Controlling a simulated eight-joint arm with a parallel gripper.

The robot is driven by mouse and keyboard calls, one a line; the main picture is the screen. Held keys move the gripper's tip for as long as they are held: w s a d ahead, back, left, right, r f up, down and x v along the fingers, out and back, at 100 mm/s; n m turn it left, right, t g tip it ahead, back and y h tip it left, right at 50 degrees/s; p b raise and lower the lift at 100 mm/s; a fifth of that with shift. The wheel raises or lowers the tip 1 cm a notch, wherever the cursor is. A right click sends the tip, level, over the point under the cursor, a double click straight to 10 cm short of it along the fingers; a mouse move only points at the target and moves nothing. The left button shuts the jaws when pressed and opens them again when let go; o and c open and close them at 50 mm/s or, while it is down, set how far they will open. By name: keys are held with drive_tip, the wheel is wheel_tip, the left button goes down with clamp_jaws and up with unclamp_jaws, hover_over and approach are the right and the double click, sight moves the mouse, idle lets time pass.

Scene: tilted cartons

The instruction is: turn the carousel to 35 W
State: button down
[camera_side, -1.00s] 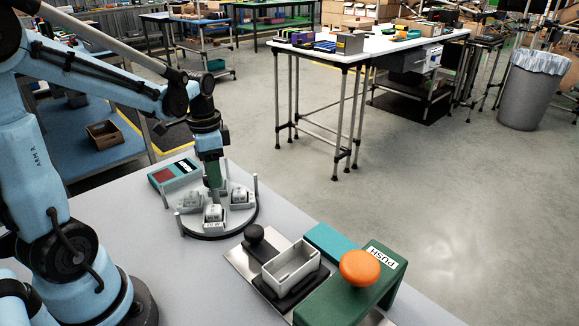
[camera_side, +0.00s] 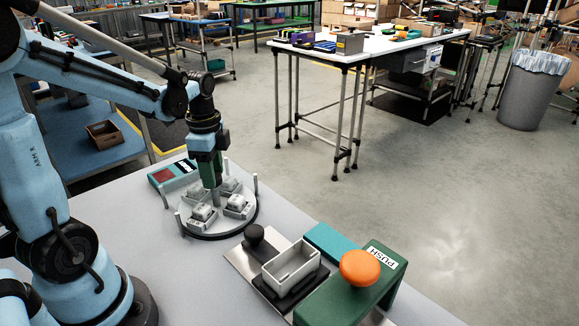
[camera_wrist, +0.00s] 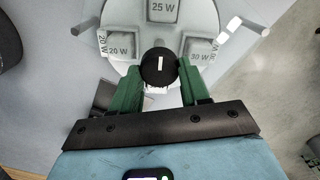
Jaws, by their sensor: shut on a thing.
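The carousel is a round light-grey turntable (camera_side: 219,213) with several pale block-shaped holders on it. In the wrist view the turntable (camera_wrist: 133,45) shows labels reading 25 W (camera_wrist: 163,7) at the top, 20 W (camera_wrist: 118,51) at the left and 30 W (camera_wrist: 200,56) at the right. No 35 W label is readable. My gripper (camera_wrist: 160,71) has its green fingers on either side of the round black knob (camera_wrist: 157,60) at the carousel's centre and is shut on it. The knob has a white mark pointing up in that view. In the side view my gripper (camera_side: 215,195) points straight down over the centre.
Thin upright posts (camera_side: 255,183) stand around the carousel. A teal box with red and black patches (camera_side: 172,176) lies behind it.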

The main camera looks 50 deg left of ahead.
drive_tip(key=shift+d+m, duration=0.1)
drive_tip(key=shift+m, duration=2.5)
drive_tip(key=c, duration=0.5)
unclamp_jaws()
drive_tip(key=shift+c, duration=0.2)
wheel_tip(320, 180, up, 12)
